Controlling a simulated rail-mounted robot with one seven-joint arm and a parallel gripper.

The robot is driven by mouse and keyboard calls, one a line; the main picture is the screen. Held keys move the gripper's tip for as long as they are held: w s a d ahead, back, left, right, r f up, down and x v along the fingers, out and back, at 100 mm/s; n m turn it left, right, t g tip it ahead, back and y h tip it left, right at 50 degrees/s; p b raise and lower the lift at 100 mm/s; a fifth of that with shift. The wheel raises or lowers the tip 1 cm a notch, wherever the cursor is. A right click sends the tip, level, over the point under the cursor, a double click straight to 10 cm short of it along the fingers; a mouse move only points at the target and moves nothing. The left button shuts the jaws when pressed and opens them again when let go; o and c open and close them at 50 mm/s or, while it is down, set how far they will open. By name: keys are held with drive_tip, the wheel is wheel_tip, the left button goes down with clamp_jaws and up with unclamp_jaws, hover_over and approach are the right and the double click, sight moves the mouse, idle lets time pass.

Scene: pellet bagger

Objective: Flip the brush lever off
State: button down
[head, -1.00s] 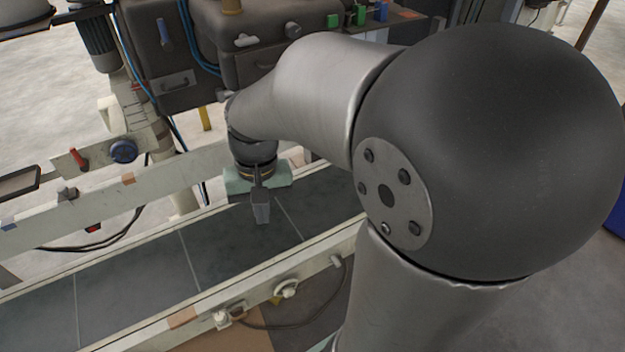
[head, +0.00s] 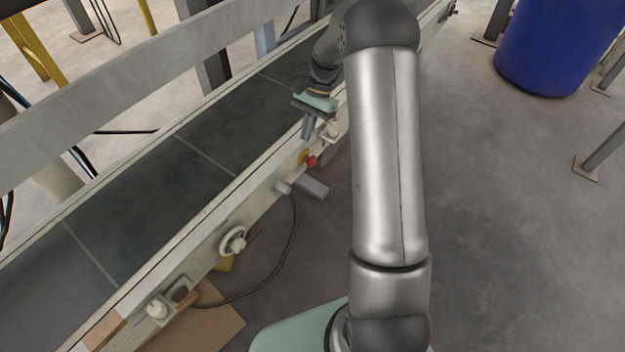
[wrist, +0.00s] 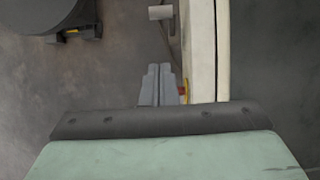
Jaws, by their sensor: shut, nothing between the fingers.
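My gripper (head: 308,131) is shut and empty, beside the near side rail of the conveyor, just above and beyond a red stop button on a yellow plate (head: 309,160). In the wrist view, the closed grey fingers (wrist: 157,82) lie left of the pale rail, with the red button (wrist: 183,91) partly hidden behind them. A pale knob (head: 330,130) sits on the rail near the gripper. Other pale controls, a stub (head: 283,187) and a round knob (head: 232,243), sit nearer along this rail. I cannot tell which control, if any, is the brush lever; no label is readable.
The dark conveyor belt (head: 150,210) runs diagonally beside the rail. A cable hangs under the rail, and a cardboard piece (head: 205,325) lies on the floor. A blue barrel (head: 555,45) stands at the upper right.

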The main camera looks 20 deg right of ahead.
sight(288, 190)
drive_tip(key=shift+d+f, duration=0.25)
drive_tip(key=shift+f, duration=0.05)
drive_tip(key=s+a+r+b+x, duration=0.1)
drive_tip(key=b+x, duration=0.4)
drive_tip(key=x, duration=0.8)
drive_tip(key=shift+a+r, duration=0.15)
drive_tip(key=shift+a, duration=0.4)
drive_tip(key=shift+s, duration=0.1)
